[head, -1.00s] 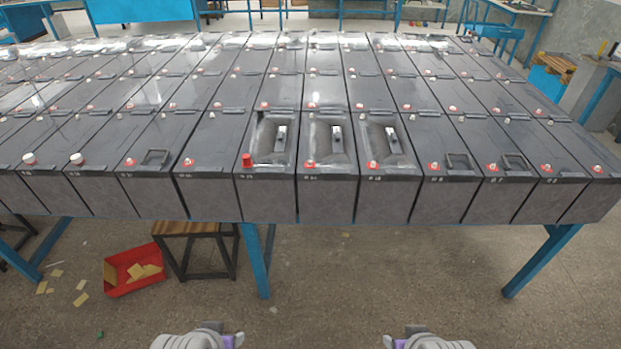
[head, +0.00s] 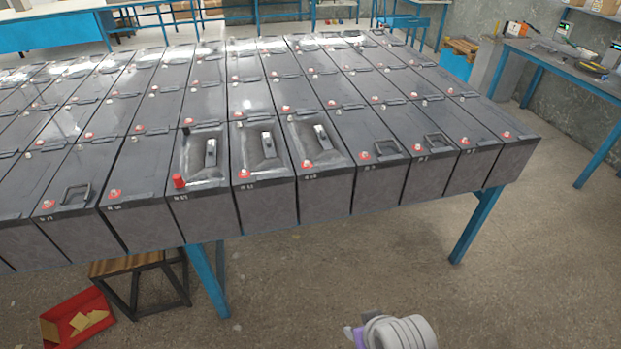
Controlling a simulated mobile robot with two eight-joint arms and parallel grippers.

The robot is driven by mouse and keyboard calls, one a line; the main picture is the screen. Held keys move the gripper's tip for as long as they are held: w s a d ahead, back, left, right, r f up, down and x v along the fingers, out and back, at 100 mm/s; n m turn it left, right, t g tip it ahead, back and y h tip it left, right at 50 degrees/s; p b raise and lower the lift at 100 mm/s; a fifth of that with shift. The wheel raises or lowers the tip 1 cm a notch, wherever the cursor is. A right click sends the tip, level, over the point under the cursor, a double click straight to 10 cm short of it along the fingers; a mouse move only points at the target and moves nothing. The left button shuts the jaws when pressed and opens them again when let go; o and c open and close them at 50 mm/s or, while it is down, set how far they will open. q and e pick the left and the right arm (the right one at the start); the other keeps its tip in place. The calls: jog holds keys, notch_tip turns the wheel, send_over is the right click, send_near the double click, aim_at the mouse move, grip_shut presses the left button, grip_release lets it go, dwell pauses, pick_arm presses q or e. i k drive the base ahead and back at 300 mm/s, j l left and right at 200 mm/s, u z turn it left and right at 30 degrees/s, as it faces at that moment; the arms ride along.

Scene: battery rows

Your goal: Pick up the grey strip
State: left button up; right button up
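Three small grey strips lie on the recessed tops of three neighbouring batteries in the front row: a left one (head: 211,152), a middle one (head: 268,145) and a right one (head: 322,138). I cannot tell which one is meant. My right gripper (head: 358,336) shows only in part at the bottom edge, in front of and below the table, well apart from the strips. Its fingers are not clear enough to tell open from shut. My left gripper is out of view.
Rows of dark batteries with red terminal caps cover the blue-legged table (head: 207,282). A wooden-topped stool (head: 125,264) and a red tray (head: 62,325) stand below at the left. Another workbench (head: 560,62) is at the right. The floor right of the table is clear.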

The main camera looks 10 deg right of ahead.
aim_at(270, 153)
jog(key=i+l+u, duration=0.25)
jog(key=i, duration=0.15)
jog(key=i+l+u, duration=0.3)
jog(key=i, duration=0.05)
